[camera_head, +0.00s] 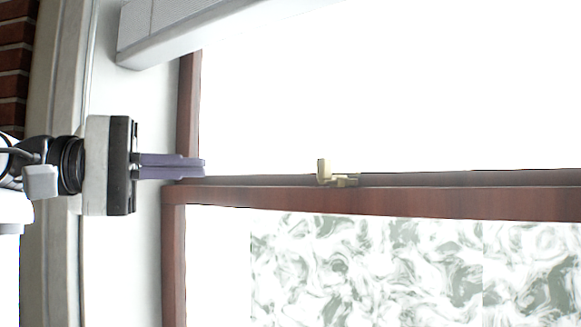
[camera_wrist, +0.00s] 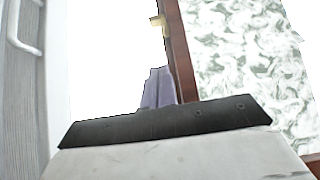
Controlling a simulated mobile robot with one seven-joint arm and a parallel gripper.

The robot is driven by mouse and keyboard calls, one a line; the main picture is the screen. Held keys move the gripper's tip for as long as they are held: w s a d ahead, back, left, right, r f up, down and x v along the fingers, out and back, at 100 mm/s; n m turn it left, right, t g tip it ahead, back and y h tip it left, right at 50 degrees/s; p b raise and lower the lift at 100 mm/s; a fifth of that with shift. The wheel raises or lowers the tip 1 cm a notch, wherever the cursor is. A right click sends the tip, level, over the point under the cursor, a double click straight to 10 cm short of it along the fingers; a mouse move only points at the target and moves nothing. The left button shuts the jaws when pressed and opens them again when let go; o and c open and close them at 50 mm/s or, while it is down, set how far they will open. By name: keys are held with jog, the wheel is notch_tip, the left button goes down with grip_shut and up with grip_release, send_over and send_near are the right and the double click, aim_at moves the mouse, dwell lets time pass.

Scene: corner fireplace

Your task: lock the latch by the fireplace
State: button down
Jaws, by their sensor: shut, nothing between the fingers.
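The latch (camera_head: 324,172) is a small pale brass-coloured piece on the brown horizontal rail, near the middle of the head view. It has a short raised tab and a low part reaching right. In the wrist view the latch (camera_wrist: 158,23) shows at the top, beside the brown rail. My gripper (camera_head: 204,168) comes in from the left with its purple fingers together and empty. Its fingertips are left of the latch, with a clear gap, at about the rail's height in the picture. In the wrist view my gripper (camera_wrist: 156,72) points up toward the latch, along the rail.
The reddish-brown frame (camera_head: 430,202) has a horizontal rail and a left upright (camera_head: 188,100). A marbled green-white surface (camera_head: 370,270) shows below the rail. A grey-white box-like beam (camera_head: 190,30) hangs above my gripper. Brick (camera_head: 14,60) is at the far left.

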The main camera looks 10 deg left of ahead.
jog(key=s+d+p+x, duration=0.1)
jog(key=s+p+x, duration=0.1)
jog(key=x, duration=1)
jog(key=shift+d+p, duration=0.4)
jog(key=shift+p, duration=0.15)
